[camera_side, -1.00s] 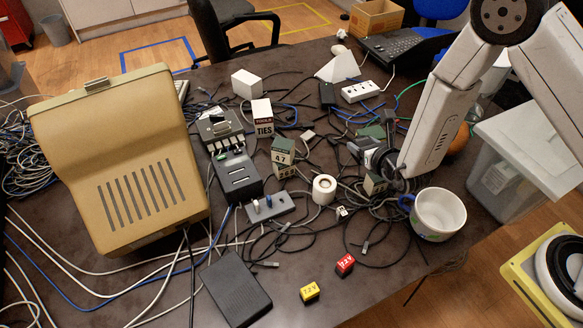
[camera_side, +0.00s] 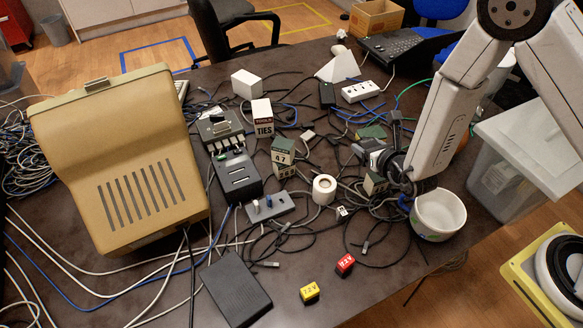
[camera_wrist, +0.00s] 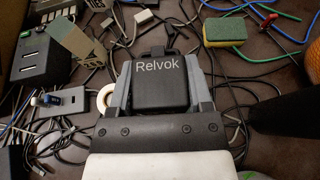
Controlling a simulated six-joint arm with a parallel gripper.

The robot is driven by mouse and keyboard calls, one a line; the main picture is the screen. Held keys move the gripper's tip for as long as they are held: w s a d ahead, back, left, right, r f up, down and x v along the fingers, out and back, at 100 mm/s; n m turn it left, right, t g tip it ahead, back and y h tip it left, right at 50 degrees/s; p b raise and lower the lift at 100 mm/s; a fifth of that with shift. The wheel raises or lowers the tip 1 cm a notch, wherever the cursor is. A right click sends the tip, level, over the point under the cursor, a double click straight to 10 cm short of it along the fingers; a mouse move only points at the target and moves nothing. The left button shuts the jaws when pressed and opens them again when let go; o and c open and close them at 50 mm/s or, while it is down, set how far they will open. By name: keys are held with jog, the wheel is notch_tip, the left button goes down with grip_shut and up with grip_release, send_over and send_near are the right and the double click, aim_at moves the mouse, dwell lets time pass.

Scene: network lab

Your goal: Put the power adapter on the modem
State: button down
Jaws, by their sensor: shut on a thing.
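In the wrist view my gripper (camera_wrist: 161,98) is shut on a black box marked "Relvok" (camera_wrist: 160,68), with one grey finger on each side; I take it to be the power adapter. In the side view my gripper (camera_side: 384,157) is at the right of the table, behind the white mug, and the adapter is hard to make out there. No thing is clearly marked as the modem. A flat dark box (camera_side: 236,289) at the front left and a black box with slots (camera_side: 238,177) near the middle could each be it.
A large tan case (camera_side: 125,160) stands at the left. The white mug (camera_side: 438,216), a tape roll (camera_side: 324,189), a switch plate (camera_side: 268,207) and yellow (camera_side: 309,292) and red (camera_side: 344,264) blocks lie around. Loose cables cover the middle. A green-yellow sponge (camera_wrist: 225,33) lies beyond my gripper.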

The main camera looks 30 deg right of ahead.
aim_at(376, 141)
notch_tip(376, 141, up, 9)
jog(key=shift+f, duration=0.1)
jog(key=shift+s+d+m+h, duration=0.1)
jog(key=shift+d+m+h, duration=0.8)
jog(key=shift+h, duration=0.1)
jog(key=s+d+f+m+g+h, duration=0.25)
jog(key=s+m+g+h, duration=0.25)
jog(key=s+m+g, duration=0.25)
jog(key=s+d+f+m+g+h, duration=0.1)
jog(key=s+d+m+g+h, duration=0.35)
jog(key=s+m+g, duration=0.35)
jog(key=s+a+f+m+g+y, duration=0.2)
jog(key=s+a+m+g+y, duration=0.4)
jog(key=s+a+m+g, duration=0.4)
jog(key=s+a+r+m+g+y, duration=0.1)
jog(key=s+a+m+y, duration=0.2)
jog(key=a+m+y, duration=0.9)
jog(key=w+a+r+m+t+y, duration=0.2)
jog(key=w+a+m+t+y, duration=0.25)
jog(key=a, duration=0.35)
jog(key=w+a+r+m+t+y, duration=0.3)
jog(key=a+m, duration=0.2)
jog(key=a, duration=0.3)
jog(key=shift+t, duration=0.3)
jog(key=shift+s+f, duration=0.15)
jog(key=shift+f, duration=2.6)
